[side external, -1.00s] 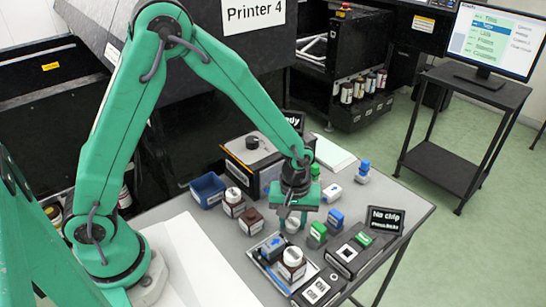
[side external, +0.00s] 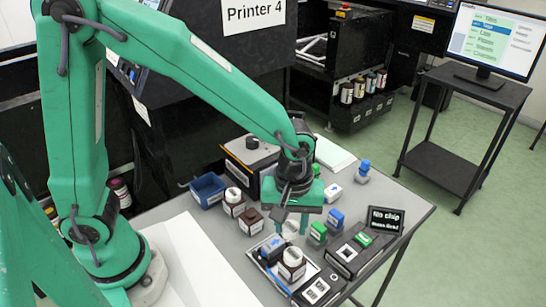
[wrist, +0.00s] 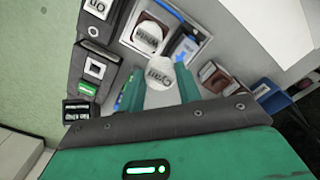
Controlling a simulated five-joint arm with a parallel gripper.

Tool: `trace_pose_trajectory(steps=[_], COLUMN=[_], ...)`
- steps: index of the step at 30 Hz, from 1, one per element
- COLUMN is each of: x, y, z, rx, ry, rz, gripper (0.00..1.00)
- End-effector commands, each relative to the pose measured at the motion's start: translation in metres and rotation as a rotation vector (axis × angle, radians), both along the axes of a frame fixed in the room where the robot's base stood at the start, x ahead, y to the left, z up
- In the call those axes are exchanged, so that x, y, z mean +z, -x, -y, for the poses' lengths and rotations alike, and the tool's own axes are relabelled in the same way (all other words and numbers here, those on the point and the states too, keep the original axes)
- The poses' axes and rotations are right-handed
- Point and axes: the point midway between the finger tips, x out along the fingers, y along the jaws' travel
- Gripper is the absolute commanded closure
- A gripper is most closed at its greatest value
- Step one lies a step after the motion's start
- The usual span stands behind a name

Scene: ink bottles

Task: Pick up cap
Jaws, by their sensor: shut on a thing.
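A round white cap (wrist: 160,74) with dark lettering sits between the two green fingers of my gripper (wrist: 160,90) in the wrist view. The fingers are shut on its sides. In the side view my gripper (side external: 292,226) points down over the grey table, and the pale cap (side external: 290,230) shows only partly between the fingertips. I cannot tell whether the cap's underside is clear of the table. Another white cap tops a brown bottle (wrist: 148,38) in the tray, and this bottle (side external: 291,265) stands just in front of my gripper in the side view.
The tray (side external: 262,275) also holds a blue-topped item (side external: 273,247). A black chip station (side external: 350,254) and sign (side external: 385,220) stand to the right. Green- and blue-topped bottles (side external: 318,233) are close on the right, brown bottles (side external: 250,221) on the left. A blue bin (side external: 207,190) is at left.

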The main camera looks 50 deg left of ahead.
Motion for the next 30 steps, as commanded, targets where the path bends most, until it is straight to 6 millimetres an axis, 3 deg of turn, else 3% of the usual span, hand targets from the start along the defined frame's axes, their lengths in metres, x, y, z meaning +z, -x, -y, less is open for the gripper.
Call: trace_pose_trajectory(steps=[9, 30], x=[0.015, 0.017], y=[0.019, 0.020], z=[0.018, 0.018], rx=[-0.001, 0.004], ry=[0.000, 0.000], rz=[0.000, 0.000], gripper=[0.87, 0.87])
